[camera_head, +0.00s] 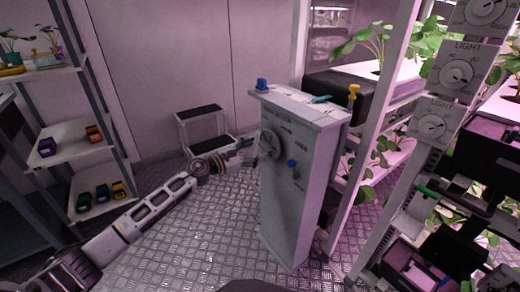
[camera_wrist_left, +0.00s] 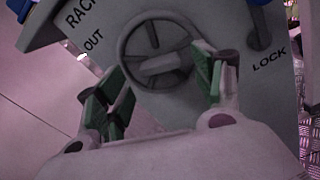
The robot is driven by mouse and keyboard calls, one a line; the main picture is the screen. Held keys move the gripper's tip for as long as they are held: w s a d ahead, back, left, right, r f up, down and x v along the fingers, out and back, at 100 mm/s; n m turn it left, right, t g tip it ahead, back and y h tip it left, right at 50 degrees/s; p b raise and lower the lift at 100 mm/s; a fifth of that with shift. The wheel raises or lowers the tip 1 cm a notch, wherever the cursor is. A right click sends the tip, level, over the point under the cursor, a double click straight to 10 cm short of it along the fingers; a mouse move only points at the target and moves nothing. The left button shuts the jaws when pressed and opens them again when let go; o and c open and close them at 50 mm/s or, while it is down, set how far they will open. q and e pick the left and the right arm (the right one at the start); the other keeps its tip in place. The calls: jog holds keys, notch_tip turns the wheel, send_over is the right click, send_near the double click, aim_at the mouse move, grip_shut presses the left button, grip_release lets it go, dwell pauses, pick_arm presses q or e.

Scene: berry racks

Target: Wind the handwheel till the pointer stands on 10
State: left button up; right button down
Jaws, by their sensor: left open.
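The handwheel (camera_head: 271,143) is a grey spoked wheel on the left-facing side of a grey pedestal (camera_head: 290,205). In the left wrist view the handwheel (camera_wrist_left: 157,68) shows from the front, with a bar across its middle, beside lettering reading "RACK", "OUT" and "LOCK". My left gripper (camera_head: 252,158) is just left of the wheel. In the wrist view its green-padded fingers (camera_wrist_left: 162,90) are spread open, one on either side of the wheel's lower part; I cannot tell whether they touch it. I cannot make out a pointer or a scale reading. My right gripper is not in view.
A blue-knobbed lever (camera_head: 292,163) sits right of the wheel. Plant racks with light dials (camera_head: 457,75) are on the right. A shelf (camera_head: 75,145) with small coloured items stands left.

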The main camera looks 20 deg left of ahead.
aim_at(268, 145)
pick_arm(q)
jog(key=shift+x, duration=1.3)
jog(key=shift+c, duration=0.4)
jog(key=c, duration=0.9)
